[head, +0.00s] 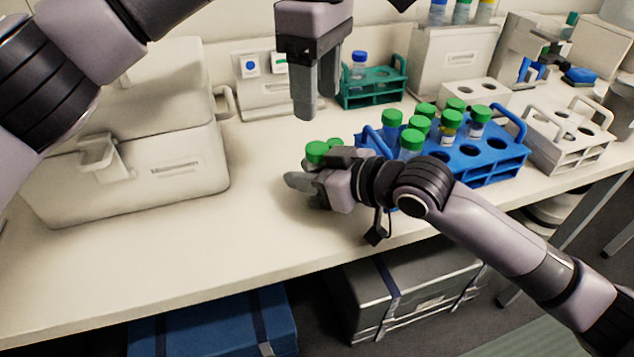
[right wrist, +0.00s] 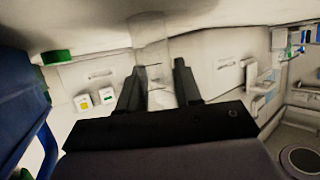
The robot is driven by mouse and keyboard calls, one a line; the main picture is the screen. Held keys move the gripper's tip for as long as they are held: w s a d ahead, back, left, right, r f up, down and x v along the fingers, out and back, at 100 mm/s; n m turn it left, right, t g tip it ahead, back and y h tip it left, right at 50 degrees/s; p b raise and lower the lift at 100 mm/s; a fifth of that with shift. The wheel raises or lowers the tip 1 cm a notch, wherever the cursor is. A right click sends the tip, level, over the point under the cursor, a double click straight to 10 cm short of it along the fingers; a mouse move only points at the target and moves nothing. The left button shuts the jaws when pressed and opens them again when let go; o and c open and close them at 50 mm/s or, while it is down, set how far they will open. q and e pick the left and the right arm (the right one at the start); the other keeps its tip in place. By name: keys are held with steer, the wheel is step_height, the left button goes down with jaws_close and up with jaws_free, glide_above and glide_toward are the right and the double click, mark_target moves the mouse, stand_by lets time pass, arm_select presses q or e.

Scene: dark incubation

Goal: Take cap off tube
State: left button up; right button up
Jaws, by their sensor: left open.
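In the head view my left gripper (head: 315,104) hangs fingers down above the bench, open and empty. It is above and apart from a green-capped tube (head: 317,152) at my right gripper (head: 304,184). My right gripper lies low over the bench, pointing left, and hides most of that tube's body. In the right wrist view a clear tube body (right wrist: 150,42) stands between the fingers of my right gripper (right wrist: 160,68), which appear shut on it. Its cap is outside that view. A second green cap (head: 336,143) shows just behind it.
A blue rack (head: 487,170) with several green-capped tubes stands right of my right gripper. A teal rack (head: 373,97) with a blue-capped tube is behind. A white case (head: 190,170) stands at left. White racks (head: 560,135) stand at right. The front left bench (head: 130,255) is clear.

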mark_target(317, 147)
arm_select(q)
steer(key=m, duration=1)
steer(key=shift+m, duration=0.3)
steer(key=m, duration=0.4)
steer(key=shift+m, duration=0.3)
steer(key=m, duration=0.4)
steer(key=shift+m, duration=0.4)
steer(key=m, duration=0.4)
steer(key=shift+m, duration=0.3)
steer(key=m, duration=1)
steer(key=shift+m, duration=0.4)
steer(key=m, duration=0.4)
steer(key=shift+m, duration=0.4)
steer(key=shift+f, duration=4)
